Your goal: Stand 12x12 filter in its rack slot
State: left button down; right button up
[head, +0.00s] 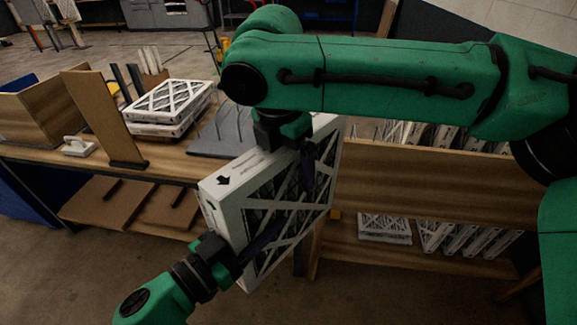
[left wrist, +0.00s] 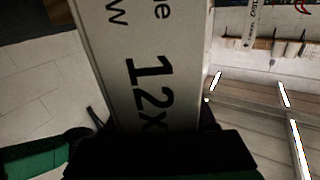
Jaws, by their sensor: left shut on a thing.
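A white-framed filter (head: 272,195) with a mesh face and a black arrow on its edge is held upright and tilted in front of the bench in the head view. In the left wrist view the filter's edge (left wrist: 140,65) fills the middle, with "12x" readable. My left gripper (head: 238,258) is shut on the filter's lower left edge. My right gripper (head: 308,165) is at the filter's upper part, one dark finger across its face; the other finger is hidden. A grey rack base (head: 222,138) with thin upright wires stands on the bench behind, partly covered by the filter and my right arm.
Stacked white filters (head: 170,102) lie on the bench (head: 180,165), left of the rack base. A tall brown panel (head: 103,115), a white-handled tool (head: 78,146) and a wooden bin (head: 38,112) are further left. A wooden bin wall (head: 430,187) is at the right, with several filters behind and below.

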jog(key=c, duration=1)
pick_arm(q)
jog(key=c, duration=0.6)
grip_release()
jog(key=shift+c, duration=0.2)
pick_arm(e)
jog(key=shift+r, duration=0.1)
grip_shut()
pick_arm(q)
jog(key=o, duration=0.5)
